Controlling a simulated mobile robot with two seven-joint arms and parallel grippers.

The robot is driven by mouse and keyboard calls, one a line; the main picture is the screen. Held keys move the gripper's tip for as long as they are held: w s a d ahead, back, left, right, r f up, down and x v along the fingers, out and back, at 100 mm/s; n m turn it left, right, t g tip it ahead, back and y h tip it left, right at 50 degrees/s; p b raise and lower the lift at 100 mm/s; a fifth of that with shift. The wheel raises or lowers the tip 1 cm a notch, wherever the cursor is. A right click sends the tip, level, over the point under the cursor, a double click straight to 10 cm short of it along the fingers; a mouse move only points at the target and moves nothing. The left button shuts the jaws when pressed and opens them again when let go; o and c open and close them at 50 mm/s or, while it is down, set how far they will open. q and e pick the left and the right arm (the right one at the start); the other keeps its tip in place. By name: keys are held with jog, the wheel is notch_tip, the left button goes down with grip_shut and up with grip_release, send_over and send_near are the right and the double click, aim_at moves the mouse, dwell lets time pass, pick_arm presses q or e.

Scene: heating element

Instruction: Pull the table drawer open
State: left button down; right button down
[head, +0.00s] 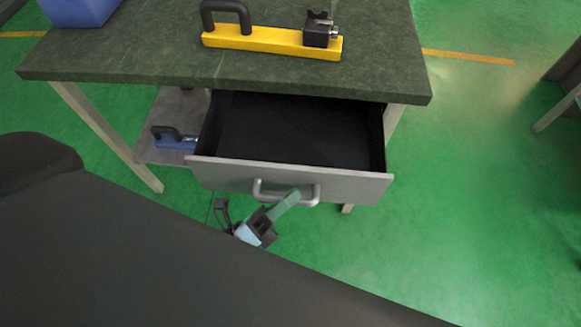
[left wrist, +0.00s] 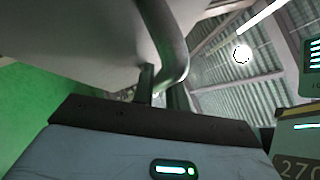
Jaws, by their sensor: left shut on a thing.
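The table drawer (head: 220,174) stands well out from under the dark green table top (head: 150,55), and its dark inside looks empty. A silver bar handle (head: 309,201) is on its front. My left gripper (head: 287,200) is shut on the handle, reaching it from below in the head view. In the left wrist view the handle (left wrist: 172,40) curves down between the fingers, close to the grey drawer front (left wrist: 85,45). Part of the handle is hidden by the finger. My right gripper is not in view.
On the table are a yellow bar with a black handle (head: 265,40) and a blue bin (head: 80,10). A blue tool (head: 172,137) lies on a lower shelf (head: 180,108) left of the drawer.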

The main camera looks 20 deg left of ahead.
pick_arm(q)
jog(key=shift+s+d, duration=0.2)
jog(key=shift+s, duration=0.5)
jog(key=shift+s+d, duration=0.2)
jog(key=shift+s, duration=0.5)
jog(key=c, duration=1.7)
grip_release()
jog(key=b+v, duration=0.1)
jog(key=v, duration=0.6)
jog(key=shift+s+a+f, duration=0.15)
jog(key=shift+s+a, duration=0.05)
jog(key=shift+s, duration=0.15)
